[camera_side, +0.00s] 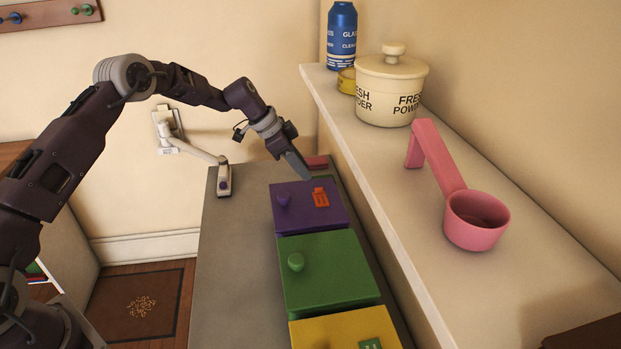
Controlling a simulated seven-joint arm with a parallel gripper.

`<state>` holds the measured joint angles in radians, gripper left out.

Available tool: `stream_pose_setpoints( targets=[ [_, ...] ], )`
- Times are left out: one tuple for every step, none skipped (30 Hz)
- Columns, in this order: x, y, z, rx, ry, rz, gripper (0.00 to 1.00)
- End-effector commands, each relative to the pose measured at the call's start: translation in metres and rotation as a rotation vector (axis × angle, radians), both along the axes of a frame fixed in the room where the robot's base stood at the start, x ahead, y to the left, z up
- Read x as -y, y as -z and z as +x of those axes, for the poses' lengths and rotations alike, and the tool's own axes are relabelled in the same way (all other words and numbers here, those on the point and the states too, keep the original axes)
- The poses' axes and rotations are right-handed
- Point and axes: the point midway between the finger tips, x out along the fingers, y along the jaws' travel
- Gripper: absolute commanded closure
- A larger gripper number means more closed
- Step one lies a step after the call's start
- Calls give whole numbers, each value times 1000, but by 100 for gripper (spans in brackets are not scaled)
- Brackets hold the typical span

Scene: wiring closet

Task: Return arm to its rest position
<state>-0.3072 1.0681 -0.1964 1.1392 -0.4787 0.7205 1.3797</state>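My arm reaches in from the left, and my gripper (297,166) points down and to the right. Its grey fingers overlap in this view, so I cannot tell whether they are open or shut, and no held object is visible. The fingertips are at the back edge of a purple box (325,217) with a round knob and an orange tag. I cannot tell whether they touch it.
A green box (340,275) and a yellow box (318,335) follow along the grey counter (235,260). On the white shelf (420,225) at right are a pink scoop (478,222), a cream canister (392,85) and a blue can (341,30). The counter's left side is largely clear.

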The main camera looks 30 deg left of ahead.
Motion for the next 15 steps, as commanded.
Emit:
stream_pose_setpoints(
  targets=[
    [-2,-4,-2,-1,1,-1,72],
    [-2,-6,-3,-1,1,-1,72],
    [-3,-7,-4,-1,1,-1,72],
    [-3,-8,-4,-1,1,-1,72],
    [-3,-8,-4,-2,2,-2,72],
    [-3,-8,-4,-3,2,-1,72],
    [-3,-7,-4,-2,2,-2,72],
    [-3,-7,-4,-3,2,-1,72],
    [-3,-7,-4,-2,1,0,72],
    [-3,-8,-4,-2,1,0,72],
    [-2,-10,-5,-2,1,1,72],
    [0,-18,-7,-3,-2,5,72],
    [3,-29,-12,-8,-7,11,72],
    [8,-43,-19,-14,-16,19,72],
    [14,-68,-32,-22,-35,33,72]
  ],
)
